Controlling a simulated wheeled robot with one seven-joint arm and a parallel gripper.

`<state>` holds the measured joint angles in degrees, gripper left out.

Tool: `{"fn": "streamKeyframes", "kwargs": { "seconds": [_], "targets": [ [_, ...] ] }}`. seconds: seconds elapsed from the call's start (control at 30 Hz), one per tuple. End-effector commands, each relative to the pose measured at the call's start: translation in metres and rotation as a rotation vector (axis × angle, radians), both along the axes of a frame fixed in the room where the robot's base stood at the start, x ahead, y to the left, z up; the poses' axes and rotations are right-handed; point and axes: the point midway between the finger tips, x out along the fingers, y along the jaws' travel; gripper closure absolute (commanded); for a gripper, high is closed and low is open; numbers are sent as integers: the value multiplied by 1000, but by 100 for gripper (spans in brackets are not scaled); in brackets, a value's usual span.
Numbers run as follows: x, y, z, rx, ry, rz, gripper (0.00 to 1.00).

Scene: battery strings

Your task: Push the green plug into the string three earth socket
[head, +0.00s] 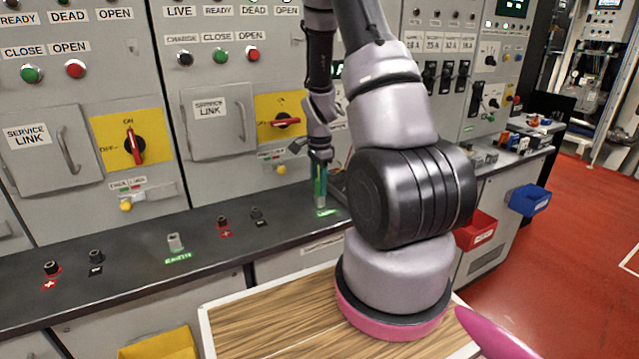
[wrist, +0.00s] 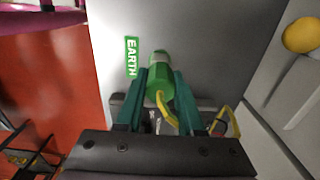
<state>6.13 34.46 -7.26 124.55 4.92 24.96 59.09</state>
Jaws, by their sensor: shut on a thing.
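The green plug (wrist: 160,77) is held between my gripper's two dark green fingers in the wrist view, with a yellow lead looping back from it. In the head view my gripper (head: 320,172) points down over the dark bench ledge, shut on the plug (head: 320,190). The plug stands about upright just above or at a green label (head: 326,212) on the ledge. A green EARTH label (wrist: 131,56) lies beside the plug in the wrist view. The socket itself is hidden by the plug and fingers, and I cannot tell whether the plug is inside it.
Another earth post (head: 175,242) with a green label stands farther left on the ledge. Red posts (head: 222,222) and black posts (head: 258,213) stand along it. Grey panels with a red rotary switch (head: 284,121) rise behind. My arm hides part of the ledge at right.

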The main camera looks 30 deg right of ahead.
Motion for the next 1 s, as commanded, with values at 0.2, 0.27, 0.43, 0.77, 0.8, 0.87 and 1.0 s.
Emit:
{"fn": "streamKeyframes", "kwargs": {
  "seconds": [0.2,0.27,0.43,0.77,0.8,0.87,1.0],
  "targets": [
    [0,0,-5,0,0,0,100],
    [0,0,-6,0,0,0,52],
    [0,0,-6,0,0,0,28],
    [1,0,4,-1,-2,0,28],
    [1,0,10,-1,-3,-1,28],
    [1,0,21,-1,-4,-1,28],
    [1,0,51,-1,-5,0,28]
  ]
}}
